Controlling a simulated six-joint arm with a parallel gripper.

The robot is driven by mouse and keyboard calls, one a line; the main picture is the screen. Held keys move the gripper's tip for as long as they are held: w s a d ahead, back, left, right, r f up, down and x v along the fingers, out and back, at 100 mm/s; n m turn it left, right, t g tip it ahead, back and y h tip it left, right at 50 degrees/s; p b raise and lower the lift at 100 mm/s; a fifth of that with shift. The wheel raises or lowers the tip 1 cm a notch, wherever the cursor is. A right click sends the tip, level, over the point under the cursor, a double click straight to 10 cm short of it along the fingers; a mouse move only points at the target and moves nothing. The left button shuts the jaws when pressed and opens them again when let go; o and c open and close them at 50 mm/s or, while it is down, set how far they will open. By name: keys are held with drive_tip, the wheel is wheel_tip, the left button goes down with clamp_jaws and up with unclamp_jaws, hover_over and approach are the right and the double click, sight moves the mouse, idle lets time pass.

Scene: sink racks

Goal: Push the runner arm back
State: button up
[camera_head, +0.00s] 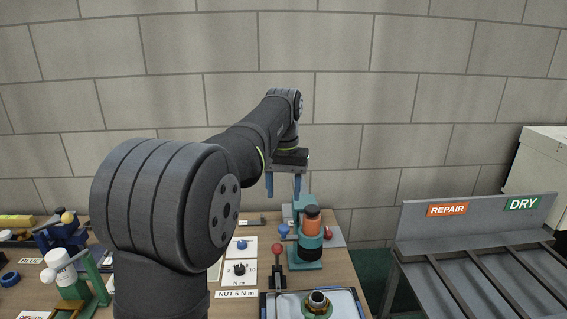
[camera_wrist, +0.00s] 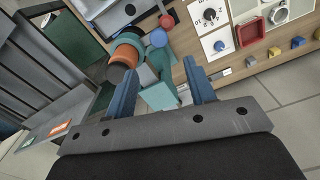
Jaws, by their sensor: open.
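My gripper (camera_head: 283,188) is open and empty, its two blue fingers pointing down above the back of the bench. Below it and slightly right stands a teal fixture (camera_head: 303,252) holding an upright orange cylinder (camera_head: 312,220). In the wrist view, a teal part of the fixture (camera_wrist: 160,95) shows between the fingers of my gripper (camera_wrist: 160,72), and the orange cylinder (camera_wrist: 125,56) is beside the left finger. I see no contact. No part is labelled as the runner arm, and I cannot tell which piece it is.
A red-knobbed lever (camera_head: 277,250) and a blue knob (camera_head: 283,230) stand near the fixture. A tray (camera_head: 358,303) with a metal-topped part (camera_head: 318,302) lies in front. Dial panels (camera_head: 239,270) are left. A slatted rack (camera_head: 470,285) marked REPAIR and DRY is right. A block wall is behind.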

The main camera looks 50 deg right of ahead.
wheel_tip(320, 180, up, 8)
hover_over(284, 227)
drive_tip(key=shift+w+d+f, duration=0.15)
drive_tip(key=shift+w, duration=0.05)
idle(0.5)
wheel_tip(284, 227, down, 18)
drive_tip(key=shift+r, duration=0.25)
idle(0.3)
drive_tip(key=shift+r, duration=0.1)
wheel_tip(284, 227, up, 17)
drive_tip(key=f, duration=1.7)
drive_tip(key=shift+s+f, duration=0.2)
drive_tip(key=s+a, duration=1)
drive_tip(key=a, duration=0.1)
wheel_tip(284, 227, up, 17)
drive_tip(key=shift+d+r, duration=0.2)
drive_tip(key=shift+d, duration=0.2)
drive_tip(key=shift+w, duration=0.1)
